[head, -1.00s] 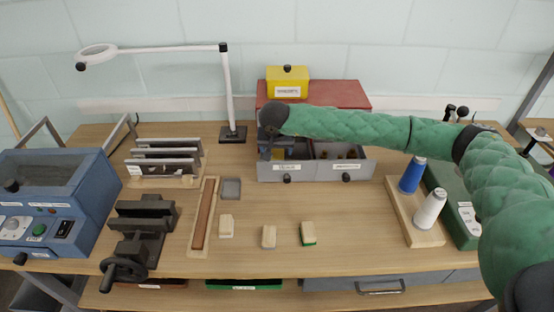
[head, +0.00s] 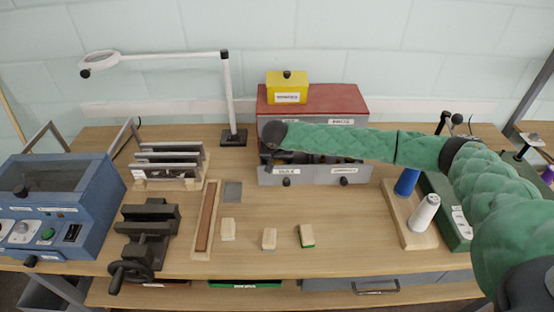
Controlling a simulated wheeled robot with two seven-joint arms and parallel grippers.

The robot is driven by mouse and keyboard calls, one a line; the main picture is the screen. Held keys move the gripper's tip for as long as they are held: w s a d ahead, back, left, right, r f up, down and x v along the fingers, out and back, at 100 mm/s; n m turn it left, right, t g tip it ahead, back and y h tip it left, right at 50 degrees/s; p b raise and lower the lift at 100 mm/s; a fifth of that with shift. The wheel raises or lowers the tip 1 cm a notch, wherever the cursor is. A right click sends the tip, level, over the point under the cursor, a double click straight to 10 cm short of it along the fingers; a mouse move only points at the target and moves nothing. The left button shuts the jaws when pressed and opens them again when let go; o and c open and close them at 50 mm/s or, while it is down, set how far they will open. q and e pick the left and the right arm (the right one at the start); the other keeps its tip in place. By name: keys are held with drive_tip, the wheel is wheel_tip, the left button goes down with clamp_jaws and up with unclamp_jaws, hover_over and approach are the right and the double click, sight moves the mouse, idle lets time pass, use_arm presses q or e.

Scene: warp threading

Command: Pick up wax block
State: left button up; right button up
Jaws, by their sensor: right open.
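My right arm comes in from the right, and its gripper (head: 267,167) points down at the left open drawer (head: 287,182) of the red-topped cabinet. The gripper is open, with its fingertips low at the drawer and partly lost against its dark inside. I cannot pick out the wax block for certain. The left drawer's contents are mostly hidden by my gripper and arm. Three small pale blocks lie on the bench: a left one (head: 228,229), a middle one (head: 269,239) and a right one with a green edge (head: 307,236). My left gripper is not in view.
A lamp base (head: 233,138) stands left of the cabinet's red top (head: 335,98). A yellow box (head: 287,88) sits on top. A black vise (head: 148,228) and a blue machine (head: 60,205) are at left. Blue (head: 407,182) and white (head: 425,213) spools stand at right.

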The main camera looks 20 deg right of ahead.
drive_tip(key=shift+f, duration=0.15)
drive_tip(key=c, duration=1.1)
